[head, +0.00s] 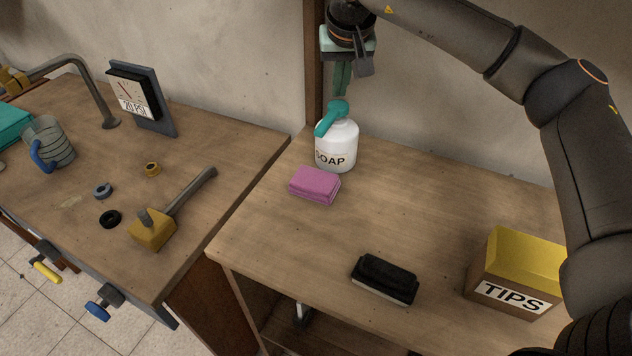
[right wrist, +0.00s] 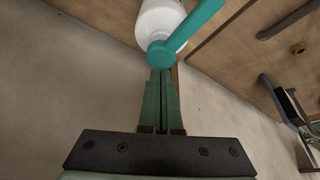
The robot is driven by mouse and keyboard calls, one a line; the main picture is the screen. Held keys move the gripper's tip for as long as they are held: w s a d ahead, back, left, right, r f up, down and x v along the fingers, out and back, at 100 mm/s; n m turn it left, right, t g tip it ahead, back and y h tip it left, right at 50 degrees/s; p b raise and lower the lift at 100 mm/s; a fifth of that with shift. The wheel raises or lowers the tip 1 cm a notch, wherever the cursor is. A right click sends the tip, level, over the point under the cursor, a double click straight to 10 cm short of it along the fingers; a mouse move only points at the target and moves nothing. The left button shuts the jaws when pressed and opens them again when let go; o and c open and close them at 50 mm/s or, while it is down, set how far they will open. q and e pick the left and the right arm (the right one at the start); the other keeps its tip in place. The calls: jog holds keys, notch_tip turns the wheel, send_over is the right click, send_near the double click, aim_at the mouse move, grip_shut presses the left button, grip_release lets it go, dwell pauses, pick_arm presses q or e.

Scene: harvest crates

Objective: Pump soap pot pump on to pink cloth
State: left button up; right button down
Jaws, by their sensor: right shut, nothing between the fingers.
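The white soap pot (head: 337,148) with a teal pump (head: 333,115) stands upright on the right-hand table near the wall. Its spout points toward the front left, over the folded pink cloth (head: 315,184), which lies just in front of the pot. My right gripper (head: 342,92) is shut and empty, pointing down just above the pump head. In the right wrist view the shut fingertips (right wrist: 161,72) show close to the teal pump head (right wrist: 162,54), with the white pot (right wrist: 160,20) beyond; I cannot tell whether they touch it. My left gripper is not in view.
A black brush (head: 385,278) and a yellow-topped TIPS box (head: 515,272) stand on the right-hand table (head: 430,210). The left bench holds a mallet (head: 155,229), a gauge (head: 140,98), a jug (head: 48,145) and small rings. The wall is close behind the pot.

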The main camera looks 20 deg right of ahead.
aim_at(338, 104)
jog(key=shift+f, duration=0.2)
jog(key=shift+f+b, duration=0.8)
jog(key=shift+f, duration=0.55)
jog(key=shift+r, duration=0.2)
jog(key=shift+r+p, duration=1.35)
notch_tip(338, 104, up, 6)
jog(key=p, duration=0.5)
jog(key=shift+p, duration=0.35)
